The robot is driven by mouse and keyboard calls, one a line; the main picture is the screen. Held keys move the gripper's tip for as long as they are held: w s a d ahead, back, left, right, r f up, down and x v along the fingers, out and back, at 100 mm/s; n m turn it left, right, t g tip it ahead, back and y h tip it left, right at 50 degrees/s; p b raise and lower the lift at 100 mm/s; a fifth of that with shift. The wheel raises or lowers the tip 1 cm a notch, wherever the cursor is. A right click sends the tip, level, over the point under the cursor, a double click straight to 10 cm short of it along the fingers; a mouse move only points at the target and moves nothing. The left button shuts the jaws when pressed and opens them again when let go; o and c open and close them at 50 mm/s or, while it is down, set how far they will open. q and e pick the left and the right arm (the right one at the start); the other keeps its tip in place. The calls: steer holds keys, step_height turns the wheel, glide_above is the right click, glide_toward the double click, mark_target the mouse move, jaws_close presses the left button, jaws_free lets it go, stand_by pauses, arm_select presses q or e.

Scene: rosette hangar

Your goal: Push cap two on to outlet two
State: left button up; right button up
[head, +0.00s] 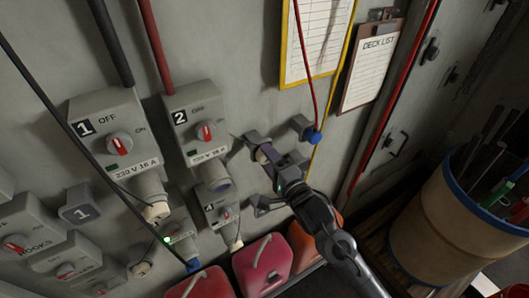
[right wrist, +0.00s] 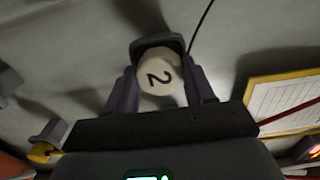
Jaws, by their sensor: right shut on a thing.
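Cap two (right wrist: 158,76) is a pale round cap marked 2. My right gripper (right wrist: 160,88) is shut on it, one finger on each side. In the head view the right gripper (head: 266,158) is at the wall, with the cap (head: 261,153) just showing at its fingertips. A grey block sits right behind the cap; I cannot tell whether they touch. Outlet two (head: 216,187) is the round socket below switch box 2 (head: 195,120), left of and lower than the gripper. Its mouth looks uncapped. My left gripper is not in view.
Outlet one has a pale cap (head: 157,211) on it, left of outlet two. A smaller switch box (head: 224,213) is below outlet two. A blue plug (head: 315,137) on a red cord is right of the gripper. Red canisters (head: 262,262) stand below. A barrel (head: 440,235) stands at right.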

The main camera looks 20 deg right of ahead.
steer(key=shift+p+v, duration=1)
steer(key=shift+v, duration=1.8)
